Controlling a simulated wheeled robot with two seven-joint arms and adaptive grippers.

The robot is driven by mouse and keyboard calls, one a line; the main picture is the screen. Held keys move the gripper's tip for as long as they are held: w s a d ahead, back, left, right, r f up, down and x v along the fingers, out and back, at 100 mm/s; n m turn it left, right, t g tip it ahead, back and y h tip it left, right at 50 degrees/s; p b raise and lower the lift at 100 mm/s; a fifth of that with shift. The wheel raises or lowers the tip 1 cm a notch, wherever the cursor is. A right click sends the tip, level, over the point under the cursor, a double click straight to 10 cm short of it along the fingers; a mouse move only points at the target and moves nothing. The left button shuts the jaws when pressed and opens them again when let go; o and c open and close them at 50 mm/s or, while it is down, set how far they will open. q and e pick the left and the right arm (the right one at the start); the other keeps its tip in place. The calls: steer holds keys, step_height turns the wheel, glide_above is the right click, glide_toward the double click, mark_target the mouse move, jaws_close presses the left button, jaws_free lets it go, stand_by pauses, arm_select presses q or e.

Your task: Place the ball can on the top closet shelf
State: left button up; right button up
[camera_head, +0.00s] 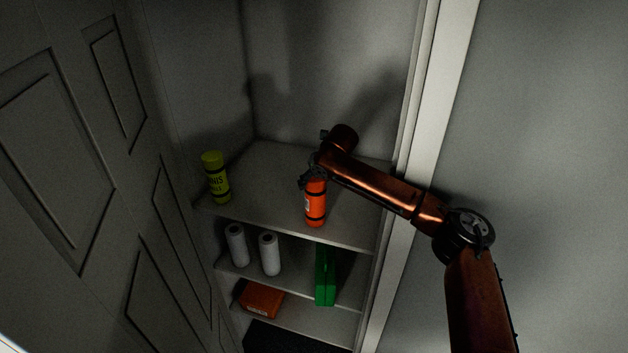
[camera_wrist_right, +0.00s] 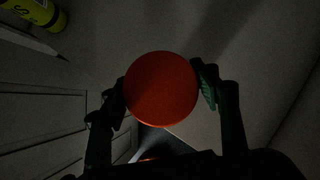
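An orange can (camera_head: 316,203) with black bands is upright at the front of the top closet shelf (camera_head: 268,206). I cannot tell whether its base rests on the shelf or hangs just above it. My right gripper (camera_head: 314,178) is around its top. In the right wrist view, the can's round orange lid (camera_wrist_right: 161,89) sits between the two dark fingers (camera_wrist_right: 161,92), which appear to touch its sides. A yellow-green can (camera_head: 215,178) with dark lettering stands at the shelf's left end; it also shows in the right wrist view (camera_wrist_right: 38,12). My left gripper is out of view.
A panelled door (camera_head: 120,150) stands open at the left, and a white door frame (camera_head: 420,170) rises close to my right arm. The middle shelf holds two white rolls (camera_head: 253,250) and a green box (camera_head: 325,275). An orange-brown box (camera_head: 261,300) lies lower. The top shelf's back is clear.

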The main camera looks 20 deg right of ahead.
steer(key=o, duration=0.3)
steer(key=shift+b+v, duration=2.15)
steer(key=shift+v, duration=3.85)
steer(key=shift+a, duration=0.1)
